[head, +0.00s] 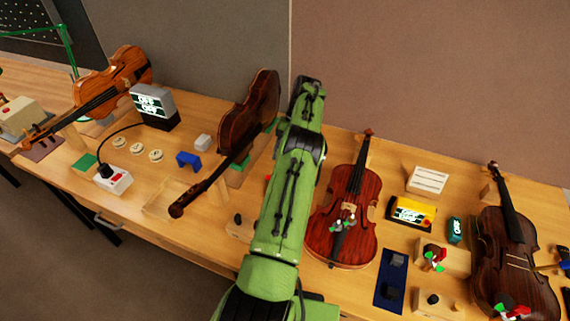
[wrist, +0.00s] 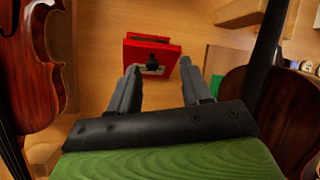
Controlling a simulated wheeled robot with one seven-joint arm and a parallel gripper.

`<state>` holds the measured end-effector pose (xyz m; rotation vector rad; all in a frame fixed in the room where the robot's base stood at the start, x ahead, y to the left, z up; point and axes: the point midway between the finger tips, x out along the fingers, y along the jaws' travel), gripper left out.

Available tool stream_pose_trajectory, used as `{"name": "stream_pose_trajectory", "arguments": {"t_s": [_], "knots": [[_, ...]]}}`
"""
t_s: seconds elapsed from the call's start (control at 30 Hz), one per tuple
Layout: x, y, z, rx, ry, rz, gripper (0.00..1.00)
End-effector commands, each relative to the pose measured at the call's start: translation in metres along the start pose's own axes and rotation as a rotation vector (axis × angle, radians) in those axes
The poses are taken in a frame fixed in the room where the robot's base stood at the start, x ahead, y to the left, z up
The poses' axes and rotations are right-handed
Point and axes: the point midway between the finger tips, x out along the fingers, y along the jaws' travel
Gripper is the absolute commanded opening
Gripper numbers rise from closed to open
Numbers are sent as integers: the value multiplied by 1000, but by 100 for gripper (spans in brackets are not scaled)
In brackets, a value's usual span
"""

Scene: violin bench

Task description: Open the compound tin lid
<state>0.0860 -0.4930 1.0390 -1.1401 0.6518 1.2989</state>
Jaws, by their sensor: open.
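The compound tin (wrist: 168,50) is a small red box on the wooden bench, in the upper middle of the wrist view. A dark knob-like piece shows at its middle, and a darker red strip lies along its far side. I cannot tell clearly how the lid sits. In the head view my green arm hides nearly all of the tin. My gripper (wrist: 159,67) is open and empty in the wrist view. Its two fingers point toward the tin, one on each side of its near edge, with no visible contact.
A red-brown violin (head: 343,228) lies right of my arm. A darker violin (head: 250,112) leans on green supports to the left; its body also shows at the right of the wrist view (wrist: 235,85). Bench between is bare.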

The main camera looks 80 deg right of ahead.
Motion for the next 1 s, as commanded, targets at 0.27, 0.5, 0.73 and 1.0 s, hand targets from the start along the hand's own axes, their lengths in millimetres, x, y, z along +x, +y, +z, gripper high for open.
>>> {"name": "stream_pose_trajectory", "arguments": {"t_s": [0.27,0.5,0.73,1.0], "knots": [[-38,-12,15,-2,0,-1,48],[-38,-12,15,-1,-1,-1,47],[-60,-110,38,-174,39,109,47],[-69,-287,179,-571,178,307,47]]}}
